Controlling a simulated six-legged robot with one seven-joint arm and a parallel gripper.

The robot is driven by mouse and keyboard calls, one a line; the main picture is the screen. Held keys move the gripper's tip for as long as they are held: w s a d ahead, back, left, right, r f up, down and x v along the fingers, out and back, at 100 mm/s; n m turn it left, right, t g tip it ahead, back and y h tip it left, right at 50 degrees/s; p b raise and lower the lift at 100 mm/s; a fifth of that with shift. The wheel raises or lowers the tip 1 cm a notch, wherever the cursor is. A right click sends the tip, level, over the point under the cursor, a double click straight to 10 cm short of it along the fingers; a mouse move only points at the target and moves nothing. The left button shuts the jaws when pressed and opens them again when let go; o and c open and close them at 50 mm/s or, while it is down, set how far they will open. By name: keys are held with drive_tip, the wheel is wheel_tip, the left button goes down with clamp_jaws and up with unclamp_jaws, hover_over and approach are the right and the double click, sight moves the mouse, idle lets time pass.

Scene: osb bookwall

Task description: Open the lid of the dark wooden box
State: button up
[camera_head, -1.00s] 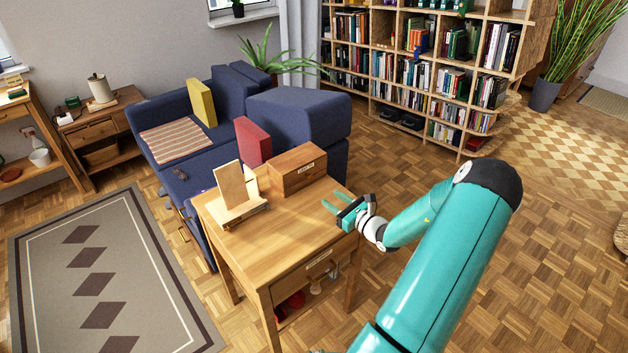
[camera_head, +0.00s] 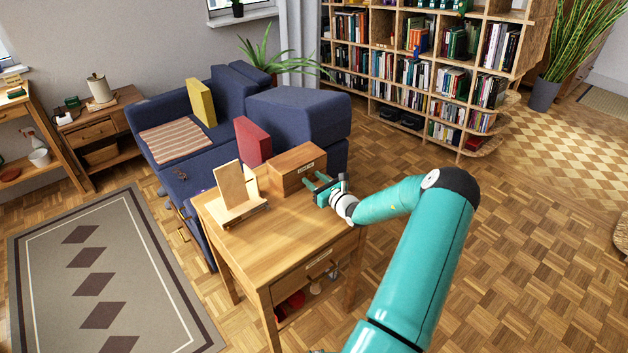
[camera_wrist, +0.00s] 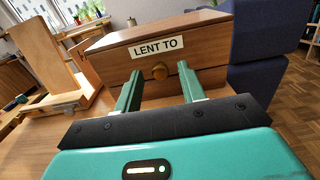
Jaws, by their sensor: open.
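The dark wooden box (camera_head: 292,166) stands at the back right of the small wooden table (camera_head: 255,244), and its lid is shut. My gripper (camera_head: 313,182) is open and empty, just in front of the box.
A wooden stand with an upright board (camera_head: 232,186) is left of the box on the table. A blue sofa (camera_head: 185,140) with a red cushion (camera_head: 253,142) is behind the table. The table's front half is clear. A bookcase (camera_head: 425,75) stands farther back.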

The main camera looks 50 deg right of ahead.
drive_tip(key=shift+w, duration=0.25)
clamp_jaws()
drive_tip(key=shift+r, duration=0.15)
